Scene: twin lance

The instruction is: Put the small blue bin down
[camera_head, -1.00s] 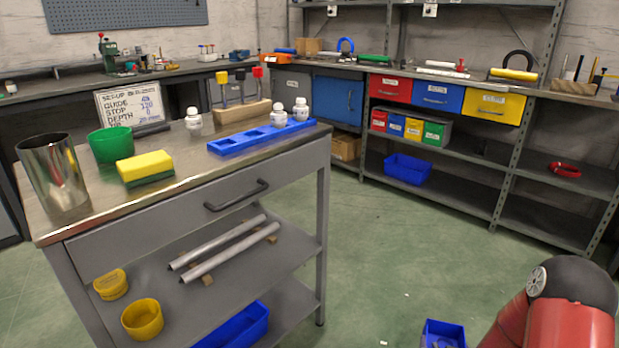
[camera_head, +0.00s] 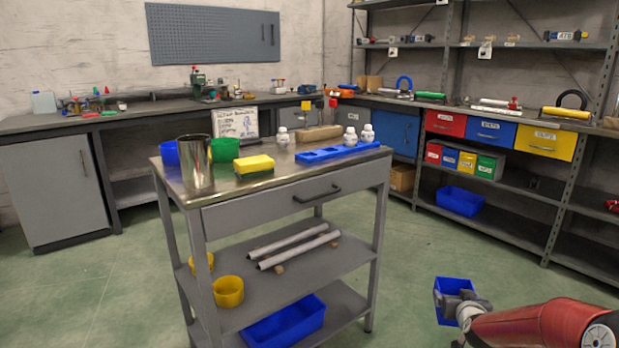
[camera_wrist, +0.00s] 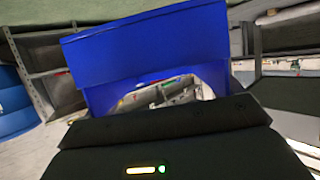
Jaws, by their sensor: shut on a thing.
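The small blue bin (camera_head: 449,284) is in my gripper (camera_head: 466,304), held out in the air over the green floor, to the right of the grey cart. In the wrist view the bin (camera_wrist: 145,48) fills the middle, close beyond the dark jaws (camera_wrist: 165,112). My gripper is shut on the bin. The fingertips are hard to make out in both views. I cannot tell whether the light shapes seen through the bin's opening are inside it or behind it.
The cart's top (camera_head: 225,188) carries a metal cup (camera_head: 196,165), a yellow sponge (camera_head: 254,164), a blue holder (camera_head: 338,152) and white bottles. Its bottom shelf has a larger blue bin (camera_head: 285,322). Another blue bin (camera_head: 459,201) sits on the rack's low shelf. Open floor (camera_head: 405,265) lies between.

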